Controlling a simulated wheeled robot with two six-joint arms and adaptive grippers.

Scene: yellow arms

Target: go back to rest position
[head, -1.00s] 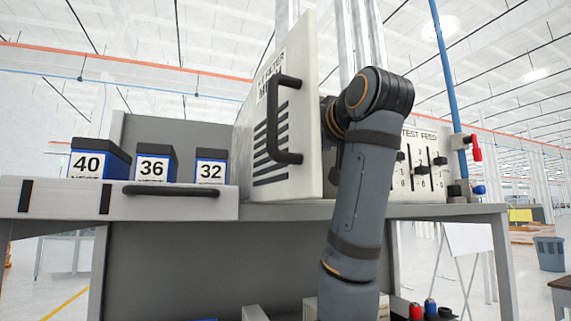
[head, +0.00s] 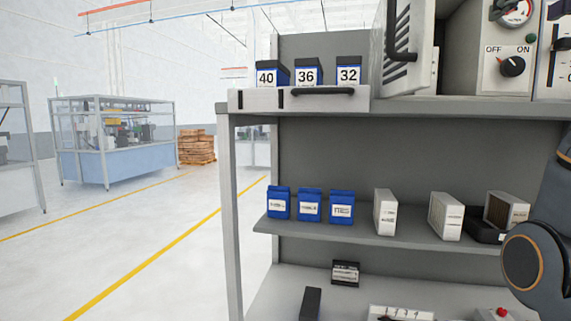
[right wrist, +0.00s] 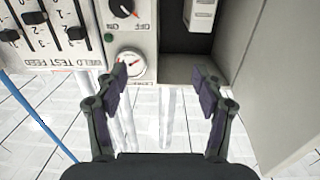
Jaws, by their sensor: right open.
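My right gripper (right wrist: 163,82) is open, with nothing between its fingers, in the right wrist view. It is in front of a panel with a round gauge (right wrist: 131,64), a black knob (right wrist: 122,7) and sliders (right wrist: 52,30). An open compartment (right wrist: 185,68) lies beyond the fingers, and the cabinet's pale side (right wrist: 268,80) is at the right. In the head view only part of my right arm shows at the right edge; its gripper is outside that view. The cabinet door (head: 413,50) stands open at the top right. My left gripper is not visible.
The drawer (head: 250,99) under boxes 40, 36 and 32 has a black handle. Blue boxes (head: 341,208) and white boxes (head: 446,216) stand on the middle shelf (head: 300,226). A pallet stack (head: 196,146) and glazed machine (head: 110,140) are at the left, with open floor between.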

